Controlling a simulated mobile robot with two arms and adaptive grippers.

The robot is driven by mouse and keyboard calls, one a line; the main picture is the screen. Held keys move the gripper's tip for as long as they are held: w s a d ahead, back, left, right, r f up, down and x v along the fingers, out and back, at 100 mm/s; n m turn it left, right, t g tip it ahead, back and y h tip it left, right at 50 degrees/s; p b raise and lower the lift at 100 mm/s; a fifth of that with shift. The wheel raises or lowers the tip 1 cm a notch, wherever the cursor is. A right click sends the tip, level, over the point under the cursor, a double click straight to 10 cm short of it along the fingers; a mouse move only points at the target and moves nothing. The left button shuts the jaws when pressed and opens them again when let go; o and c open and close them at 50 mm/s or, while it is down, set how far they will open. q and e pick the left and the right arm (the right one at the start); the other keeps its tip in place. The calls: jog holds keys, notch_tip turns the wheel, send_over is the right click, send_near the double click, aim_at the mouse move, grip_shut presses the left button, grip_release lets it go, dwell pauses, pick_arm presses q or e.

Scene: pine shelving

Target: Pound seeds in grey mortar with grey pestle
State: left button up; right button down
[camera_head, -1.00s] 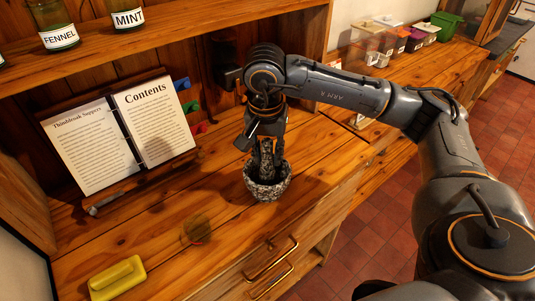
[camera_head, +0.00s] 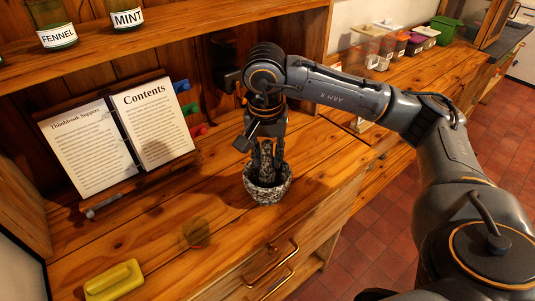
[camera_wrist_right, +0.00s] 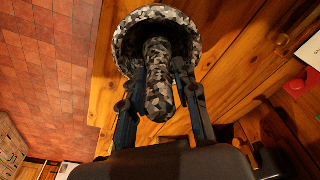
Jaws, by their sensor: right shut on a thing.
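The grey speckled mortar (camera_head: 267,189) stands upright on the wooden counter, right of the open book. It also shows at the top of the right wrist view (camera_wrist_right: 191,27). The grey speckled pestle (camera_head: 267,160) stands in the mortar with its lower end inside the bowl. In the right wrist view the pestle (camera_wrist_right: 158,80) lies between the two fingers. My right gripper (camera_head: 266,155) points down over the mortar and is shut on the pestle. The seeds are not visible; the mortar's inside is mostly hidden. My left gripper is not in view.
An open cookbook (camera_head: 118,135) rests on a stand at the back left. A yellow sponge-like block (camera_head: 114,281) lies at the front left. Labelled jars (camera_head: 57,36) stand on the shelf above. A drawer handle (camera_head: 272,262) is on the counter's front.

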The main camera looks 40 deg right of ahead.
jog(key=shift+f+b, duration=0.5)
jog(key=shift+f, duration=0.25)
jog(key=shift+r+p, duration=1.2)
jog(key=shift+r, duration=0.85)
jog(key=shift+f, duration=0.15)
notch_tip(320, 180, down, 4)
jog(key=b, duration=0.4)
jog(key=shift+r+p, duration=0.55)
jog(key=shift+r, duration=0.3)
jog(key=shift+r+p, duration=0.65)
jog(key=shift+r, duration=0.65)
jog(key=shift+f, duration=0.15)
